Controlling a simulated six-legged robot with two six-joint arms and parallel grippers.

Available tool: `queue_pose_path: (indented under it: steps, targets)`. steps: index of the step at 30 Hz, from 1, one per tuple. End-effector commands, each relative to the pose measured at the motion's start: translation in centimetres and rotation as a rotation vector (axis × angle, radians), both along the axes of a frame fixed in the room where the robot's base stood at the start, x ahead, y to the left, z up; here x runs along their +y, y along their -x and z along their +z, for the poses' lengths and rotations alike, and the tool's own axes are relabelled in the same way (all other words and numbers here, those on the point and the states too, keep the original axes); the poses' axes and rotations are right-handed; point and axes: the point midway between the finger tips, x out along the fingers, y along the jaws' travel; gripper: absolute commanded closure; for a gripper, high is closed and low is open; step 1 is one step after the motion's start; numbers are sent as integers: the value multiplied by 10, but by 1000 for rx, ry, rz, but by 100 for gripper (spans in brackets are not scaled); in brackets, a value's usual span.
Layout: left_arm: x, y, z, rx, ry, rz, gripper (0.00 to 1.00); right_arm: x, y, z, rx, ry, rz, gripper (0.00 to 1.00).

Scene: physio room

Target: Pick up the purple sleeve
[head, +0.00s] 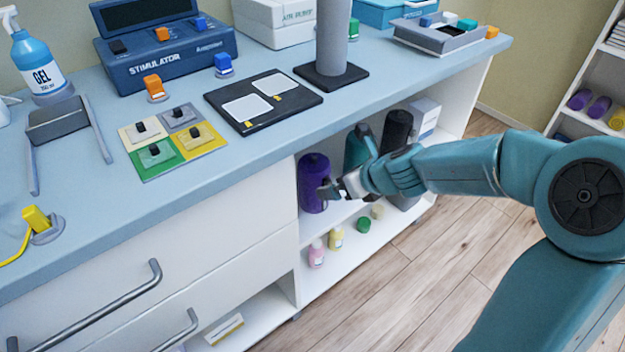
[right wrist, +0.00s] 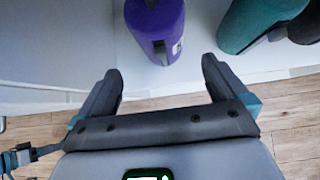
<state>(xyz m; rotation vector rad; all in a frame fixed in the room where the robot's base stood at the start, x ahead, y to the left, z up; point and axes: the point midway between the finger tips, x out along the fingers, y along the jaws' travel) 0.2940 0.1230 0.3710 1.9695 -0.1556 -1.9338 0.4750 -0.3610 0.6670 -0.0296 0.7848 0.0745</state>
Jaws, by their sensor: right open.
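The purple sleeve (head: 313,184) stands upright on the upper shelf of the open cabinet under the counter, at the left end by the side wall. In the right wrist view the purple sleeve (right wrist: 156,30) is at the top, beyond and between the fingertips. My right gripper (head: 333,190) reaches in from the right, close in front of the sleeve. Its two fingers (right wrist: 159,85) are open with nothing between them. I cannot tell in the head view whether a finger touches the sleeve; in the wrist view they look apart. My left gripper is not in view.
A teal roll (right wrist: 262,22) and a dark roll (head: 397,130) stand right of the sleeve. Small bottles (head: 336,238) stand on the lower shelf. The counter (head: 225,180) overhangs the shelf and holds a stimulator (head: 170,55) and colored pads. Wooden floor (head: 400,290) lies clear in front.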

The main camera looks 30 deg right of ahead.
Motion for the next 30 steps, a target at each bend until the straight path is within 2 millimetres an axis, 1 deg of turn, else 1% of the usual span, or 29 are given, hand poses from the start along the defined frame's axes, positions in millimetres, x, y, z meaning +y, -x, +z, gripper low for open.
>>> queue_pose_path:
  steps: [1, 3, 6, 9, 11, 14, 18, 22, 25, 30]
  targets:
    - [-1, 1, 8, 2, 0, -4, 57, 1, -13, 4, 2, 0, 4, 0]
    - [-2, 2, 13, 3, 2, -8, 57, 2, -28, 3, 3, 0, 3, 0]
    - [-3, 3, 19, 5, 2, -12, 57, 3, -48, 3, 2, 0, 3, 0]
    - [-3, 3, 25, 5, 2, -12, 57, 3, -61, 2, 3, 1, 1, 0]
    - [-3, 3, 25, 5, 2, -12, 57, 3, -66, 1, 1, 1, 1, 0]
    - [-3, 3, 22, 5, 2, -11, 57, 3, -73, -5, 2, 1, 1, 0]
    - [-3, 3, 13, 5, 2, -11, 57, 5, -90, -24, 3, 0, 2, 0]
    - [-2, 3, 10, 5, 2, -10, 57, 5, -103, -34, 1, 1, 0, 0]
    - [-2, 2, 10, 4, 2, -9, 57, 5, -107, -37, 1, 2, 1, 0]
    - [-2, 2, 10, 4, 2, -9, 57, 5, -107, -36, 1, 2, 1, 0]
